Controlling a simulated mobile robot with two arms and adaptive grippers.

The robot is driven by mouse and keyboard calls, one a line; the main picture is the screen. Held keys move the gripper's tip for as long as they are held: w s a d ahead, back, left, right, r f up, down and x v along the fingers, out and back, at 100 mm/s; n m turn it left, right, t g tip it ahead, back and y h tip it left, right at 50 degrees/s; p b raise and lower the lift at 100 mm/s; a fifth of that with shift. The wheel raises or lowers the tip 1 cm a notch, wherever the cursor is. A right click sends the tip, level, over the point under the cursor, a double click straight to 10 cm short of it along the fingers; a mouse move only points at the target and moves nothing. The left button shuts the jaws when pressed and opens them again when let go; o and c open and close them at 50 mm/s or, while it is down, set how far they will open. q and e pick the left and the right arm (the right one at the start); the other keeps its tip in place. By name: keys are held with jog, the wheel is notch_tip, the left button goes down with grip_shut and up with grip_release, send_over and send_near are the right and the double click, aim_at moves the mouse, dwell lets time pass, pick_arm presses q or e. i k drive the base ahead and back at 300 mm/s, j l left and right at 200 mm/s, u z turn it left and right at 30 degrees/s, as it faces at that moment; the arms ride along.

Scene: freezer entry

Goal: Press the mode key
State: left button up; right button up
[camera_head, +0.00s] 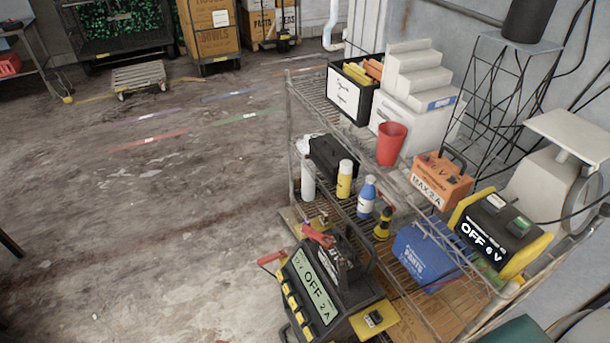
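A black charger (335,300) stands low at the front of the wire shelf. Its pale green display (314,288) reads "12 V", "OFF" and "2 A". A row of several yellow keys (291,302) runs along the left side of the display. Their labels are too small to read, so I cannot tell which one is the mode key. A red clamp (318,236) lies on top of the charger, and a red handle (271,258) sticks out at its left. Neither of my grippers is in view.
A scale (560,165) stands at right. The floor (130,220) to the left is clear.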

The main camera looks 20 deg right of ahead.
aim_at(494, 200)
jog(key=z, duration=0.95)
